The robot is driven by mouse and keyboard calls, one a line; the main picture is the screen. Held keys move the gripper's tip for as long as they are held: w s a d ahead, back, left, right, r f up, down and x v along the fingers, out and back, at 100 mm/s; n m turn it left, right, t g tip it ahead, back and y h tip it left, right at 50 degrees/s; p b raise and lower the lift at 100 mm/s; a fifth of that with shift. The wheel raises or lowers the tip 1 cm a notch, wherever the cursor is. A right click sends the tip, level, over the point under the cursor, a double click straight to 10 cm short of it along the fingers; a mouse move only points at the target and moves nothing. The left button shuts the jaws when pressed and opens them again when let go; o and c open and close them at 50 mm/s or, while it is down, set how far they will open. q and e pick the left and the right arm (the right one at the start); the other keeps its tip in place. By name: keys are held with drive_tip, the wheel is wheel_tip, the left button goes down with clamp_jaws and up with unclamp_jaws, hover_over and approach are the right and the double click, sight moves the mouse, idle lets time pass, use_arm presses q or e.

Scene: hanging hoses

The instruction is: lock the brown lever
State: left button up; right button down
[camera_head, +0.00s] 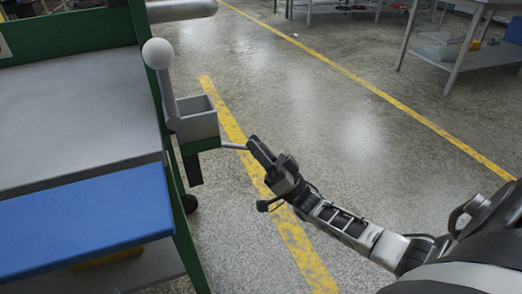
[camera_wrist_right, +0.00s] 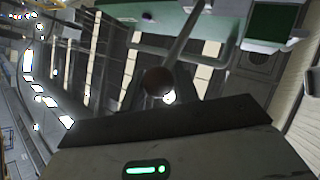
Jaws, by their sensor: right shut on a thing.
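The brown lever (camera_head: 234,146) is a thin grey rod that sticks out to the right from the side of the cart in the head view. Its end is hidden behind my right gripper (camera_head: 261,152). In the right wrist view the brown lever's dark brown ball knob (camera_wrist_right: 158,82) shows just beyond the dark gripper finger, with its rod running up and right. My right gripper is shut on the lever's knob end. The left gripper is not in view.
A green-framed cart with a grey top (camera_head: 75,115) and blue front panel (camera_head: 85,215) stands at left. A white-ball lever (camera_head: 158,54) rises beside a small grey open box (camera_head: 198,122). The floor at right is clear; tables stand far back.

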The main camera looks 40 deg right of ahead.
drive_tip(key=shift+w+a+f+m+t+h+b, duration=0.15)
drive_tip(key=shift+f+m+t+h+b, duration=0.2)
drive_tip(key=shift+m+h, duration=0.2)
drive_tip(key=shift+s+a+f+m+t+h+b, duration=0.15)
drive_tip(key=shift+f+m+t+h+b, duration=0.1)
drive_tip(key=shift+f+m+t+h, duration=0.3)
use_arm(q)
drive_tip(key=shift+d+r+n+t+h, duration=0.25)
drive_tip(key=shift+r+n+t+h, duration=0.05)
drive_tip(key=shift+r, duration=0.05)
use_arm(e)
drive_tip(key=shift+w, duration=0.1)
drive_tip(key=shift+a, duration=0.2)
drive_tip(key=c, duration=1.1)
unclamp_jaws()
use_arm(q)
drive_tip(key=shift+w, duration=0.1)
